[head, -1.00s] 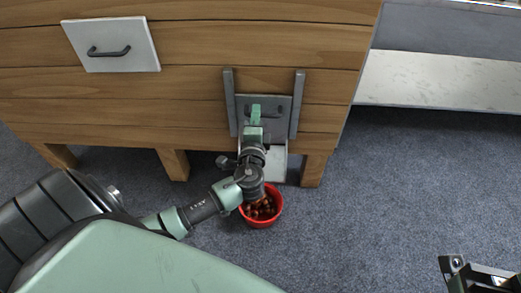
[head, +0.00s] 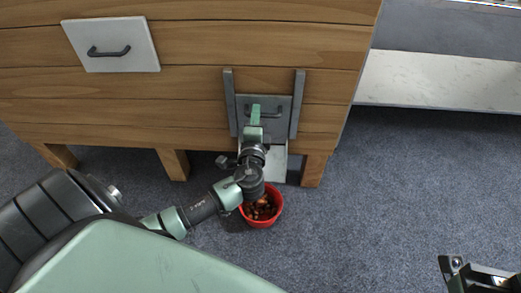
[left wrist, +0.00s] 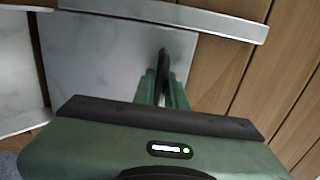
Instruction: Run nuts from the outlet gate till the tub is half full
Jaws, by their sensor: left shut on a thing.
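The outlet gate (head: 283,104) is a grey metal plate between two upright rails on the front of the wooden bin. My left gripper (head: 255,112) is shut on the dark handle of the gate; the handle also shows between the fingers in the left wrist view (left wrist: 163,66). A pale chute (head: 273,163) sticks out below the gate. The red tub (head: 278,212) stands on the floor below the chute, partly hidden by my left arm. Brown nuts (head: 263,208) lie in it; their level is hard to judge. My right gripper (head: 480,274) is only partly in view at the lower right corner.
The wooden bin (head: 190,45) stands on wooden legs and has a white panel with a dark handle (head: 108,51) at upper left. A pale shelf (head: 440,80) is at the right. The carpet right of the tub is clear.

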